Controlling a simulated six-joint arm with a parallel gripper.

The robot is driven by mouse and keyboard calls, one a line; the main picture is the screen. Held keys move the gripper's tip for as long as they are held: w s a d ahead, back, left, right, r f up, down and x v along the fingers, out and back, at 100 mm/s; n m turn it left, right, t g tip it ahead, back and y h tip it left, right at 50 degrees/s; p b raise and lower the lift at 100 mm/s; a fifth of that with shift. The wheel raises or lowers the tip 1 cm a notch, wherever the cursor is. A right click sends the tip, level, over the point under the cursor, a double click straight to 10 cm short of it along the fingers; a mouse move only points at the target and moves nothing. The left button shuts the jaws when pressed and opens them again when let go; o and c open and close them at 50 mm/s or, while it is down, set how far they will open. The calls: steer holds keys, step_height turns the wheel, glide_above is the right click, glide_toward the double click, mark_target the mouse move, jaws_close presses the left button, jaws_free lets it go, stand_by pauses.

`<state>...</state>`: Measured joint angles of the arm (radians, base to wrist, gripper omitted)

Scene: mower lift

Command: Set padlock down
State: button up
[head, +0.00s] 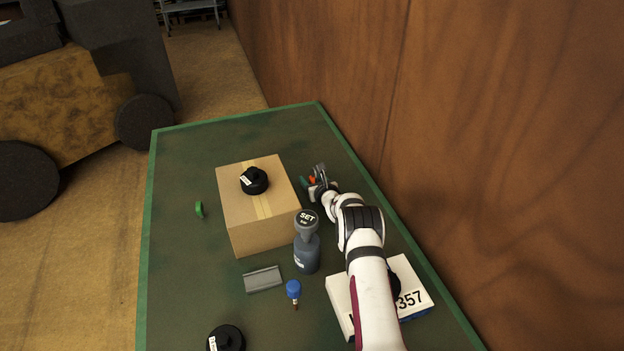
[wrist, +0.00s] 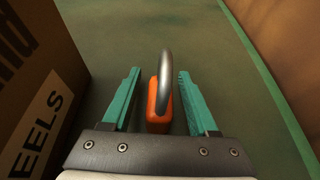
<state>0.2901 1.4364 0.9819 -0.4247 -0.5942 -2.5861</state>
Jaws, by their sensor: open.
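The padlock (wrist: 158,103) has an orange body and a grey metal shackle. In the wrist view it sits between the two teal fingers of my gripper (wrist: 160,95), with a gap on each side. My gripper is open around it. In the head view the orange padlock (head: 312,180) shows small beside my gripper (head: 309,181), at the right side of the cardboard box. The green table top (head: 180,270) lies beneath. Whether the padlock's underside touches the table is hard to tell.
The cardboard box (head: 265,235) stands close on the left, with a black cap (head: 254,181) on top. A wooden wall (head: 480,130) rises on the right.

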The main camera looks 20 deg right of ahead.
steer(key=shift+s+r, duration=0.1)
steer(key=shift+r, duration=0.15)
steer(key=v, duration=1.1)
steer(key=shift+s+r, duration=0.15)
steer(key=shift+s, duration=0.25)
